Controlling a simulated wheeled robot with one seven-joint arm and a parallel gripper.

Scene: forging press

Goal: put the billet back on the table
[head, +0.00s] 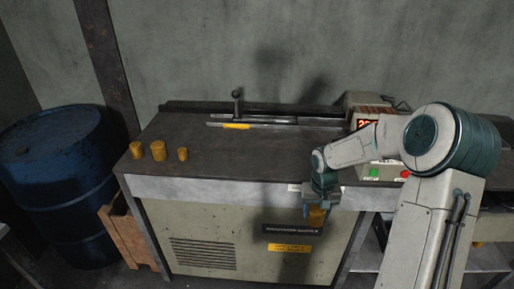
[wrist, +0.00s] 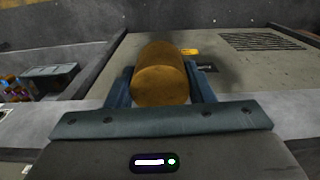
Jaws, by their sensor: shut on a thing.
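A golden cylindrical billet (wrist: 160,82) sits between the two fingers of my gripper (wrist: 160,92) in the wrist view. My gripper is shut on it. In the head view my gripper (head: 318,208) points down in front of the table's front edge, with the billet (head: 316,217) at its lower end, partly hidden by the fingers. The dark-topped table (head: 225,160) stands behind it. Three more golden billets stand upright near its left front corner: left (head: 136,150), middle (head: 158,151) and right (head: 183,154).
A control box (head: 376,172) with a lit red display and buttons stands at the table's right. A rail with a yellow-handled tool (head: 236,126) lies at the back. A blue drum (head: 58,170) and wooden crate (head: 125,235) are at the left. The tabletop's middle is clear.

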